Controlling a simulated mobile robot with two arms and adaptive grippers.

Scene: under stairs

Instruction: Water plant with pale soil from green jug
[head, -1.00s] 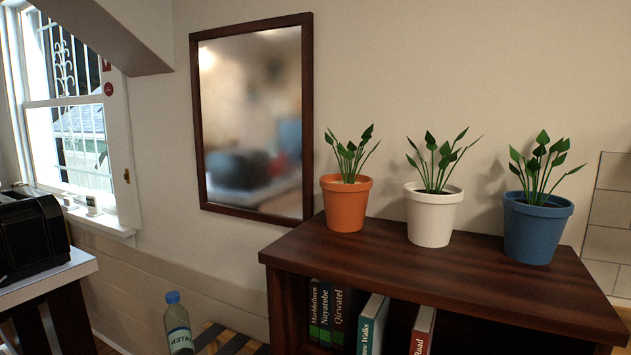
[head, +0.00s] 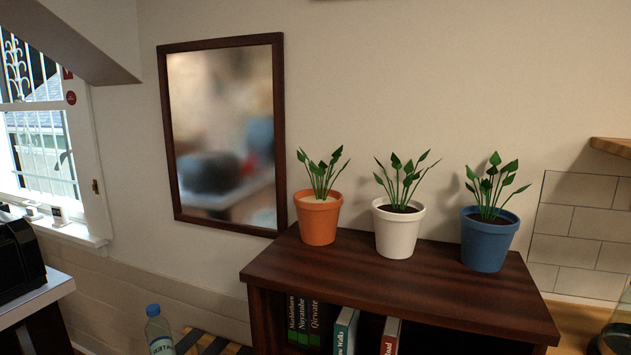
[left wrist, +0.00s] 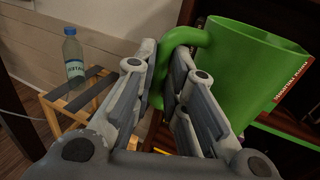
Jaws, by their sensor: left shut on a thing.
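Three potted plants stand in a row on the dark wooden bookcase in the head view. The orange pot (head: 318,222) at the left holds pale soil (head: 322,198). The white pot (head: 398,232) in the middle and the blue pot (head: 487,241) at the right hold dark soil. In the left wrist view, my left gripper (left wrist: 168,72) is shut on the handle of the green jug (left wrist: 245,65). The jug's body is to the right of the fingers, and its contents are hidden. Neither gripper shows in the head view.
The bookcase top (head: 400,285) is clear in front of the pots. A framed mirror (head: 222,140) hangs behind, to the left. A water bottle (head: 158,330) stands on a low slatted stand (head: 208,343). A wooden shelf edge (head: 610,147) juts in at the right.

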